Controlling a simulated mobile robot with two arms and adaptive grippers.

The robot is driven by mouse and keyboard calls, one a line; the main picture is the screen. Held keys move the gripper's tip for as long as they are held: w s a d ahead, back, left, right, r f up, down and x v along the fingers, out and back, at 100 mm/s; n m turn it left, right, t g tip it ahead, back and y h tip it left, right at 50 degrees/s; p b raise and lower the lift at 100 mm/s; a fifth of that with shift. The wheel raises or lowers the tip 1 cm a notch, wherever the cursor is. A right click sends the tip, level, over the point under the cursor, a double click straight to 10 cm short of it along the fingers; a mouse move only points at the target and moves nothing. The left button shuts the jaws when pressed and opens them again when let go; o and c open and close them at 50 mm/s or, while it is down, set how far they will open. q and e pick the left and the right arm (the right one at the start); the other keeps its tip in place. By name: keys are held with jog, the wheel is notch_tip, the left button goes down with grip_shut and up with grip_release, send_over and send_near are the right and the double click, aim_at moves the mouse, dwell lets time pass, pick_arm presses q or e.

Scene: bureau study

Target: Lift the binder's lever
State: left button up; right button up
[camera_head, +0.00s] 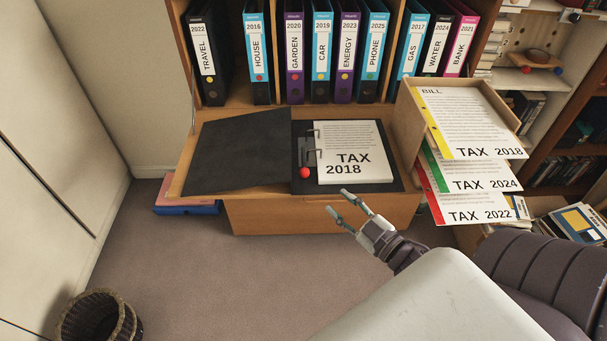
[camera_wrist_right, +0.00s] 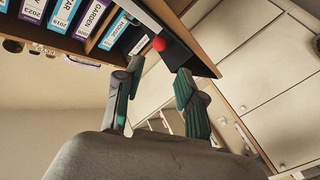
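An open black binder (camera_head: 245,145) lies on the fold-down desk of the bureau, its cover to the left. Its right half holds a stack of white papers (camera_head: 350,150) marked TAX 2018. The grey ring mechanism (camera_head: 308,150) is left of the papers, and its lever ends in a red ball (camera_head: 305,173). The red ball (camera_wrist_right: 158,44) also shows in the right wrist view, beyond the fingers. My right gripper (camera_head: 346,198) is open and empty, in front of the desk's edge, to the right of the ball and apart from it. My left gripper is not in view.
Upright labelled binders (camera_head: 321,55) fill the shelf behind the desk. A wooden tray (camera_head: 410,120) with TAX papers stands close at the desk's right. A dark wicker basket (camera_head: 98,318) is on the floor at the lower left. The carpet before the desk is clear.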

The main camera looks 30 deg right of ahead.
aim_at(310, 185)
jog(key=w, duration=0.7)
jog(key=w+a, duration=0.1)
jog(key=w, duration=0.3)
jog(key=shift+w+a+f+p, duration=0.1)
jog(key=shift+w+p, duration=0.05)
jog(key=shift+p, duration=0.25)
grip_shut()
